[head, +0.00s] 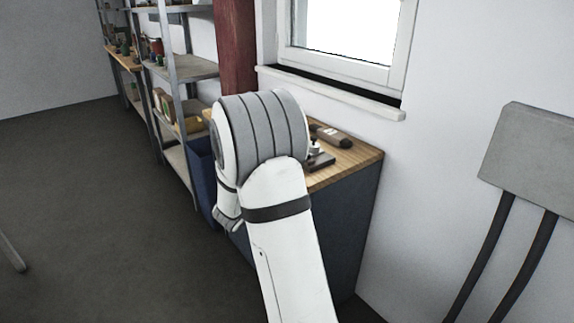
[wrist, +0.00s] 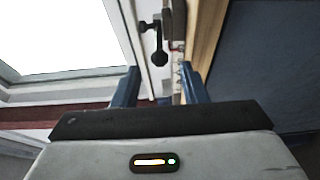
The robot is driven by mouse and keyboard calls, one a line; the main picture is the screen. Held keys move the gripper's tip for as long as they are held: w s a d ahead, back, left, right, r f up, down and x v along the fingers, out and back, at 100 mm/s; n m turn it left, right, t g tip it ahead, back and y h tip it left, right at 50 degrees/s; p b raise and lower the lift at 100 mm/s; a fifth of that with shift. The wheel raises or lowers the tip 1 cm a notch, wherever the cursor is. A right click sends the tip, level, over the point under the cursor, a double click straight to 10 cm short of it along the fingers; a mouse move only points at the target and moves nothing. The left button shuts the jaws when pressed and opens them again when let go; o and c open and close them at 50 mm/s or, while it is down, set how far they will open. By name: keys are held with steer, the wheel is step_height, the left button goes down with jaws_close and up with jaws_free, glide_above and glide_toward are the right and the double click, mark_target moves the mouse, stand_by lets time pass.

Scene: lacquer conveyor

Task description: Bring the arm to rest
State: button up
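My arm (head: 275,190) reaches forward in the head view, bent over at a grey-banded joint in front of the wooden-topped bench (head: 350,160). My gripper (wrist: 160,88) shows in the wrist view with its two blue fingers apart and nothing held between them. In the head view my arm hides the gripper. Beyond the fingers, the wrist view shows a dark lever with a round knob (wrist: 158,58) and the wooden edge of the bench (wrist: 206,40). I cannot tell how far the fingertips are from them.
A dark tool (head: 332,135) and a metal fixture (head: 318,159) lie on the bench, partly behind my arm. A window (head: 345,30) with a sill (head: 340,95) is above. Shelves (head: 185,68) stand at left, a grey chair (head: 535,155) at right. The left floor is mostly clear.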

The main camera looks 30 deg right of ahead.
steer(key=v, duration=0.2)
steer(key=shift+s+a, duration=0.1)
steer(key=shift+a, duration=0.15)
steer(key=s+a+r+t+y+p, duration=0.1)
steer(key=a+r+t+y+p, duration=0.1)
steer(key=a+r+y+p, duration=0.45)
steer(key=a+r+t+y+p, duration=0.2)
steer(key=a+r+y, duration=0.2)
steer(key=a+y, duration=0.55)
steer(key=s+a+r+m+g+p, duration=0.1)
steer(key=s+a+g+p, duration=0.1)
steer(key=s, duration=0.6)
steer(key=s+a+r+m+g+p, duration=0.1)
steer(key=s+g, duration=0.3)
steer(key=s, duration=0.5)
steer(key=s+a+r+m+g+p, duration=0.2)
steer(key=s+a+m+g+p, duration=0.1)
steer(key=s, duration=0.5)
steer(key=shift+s+p, duration=0.15)
steer(key=shift+p, duration=0.2)
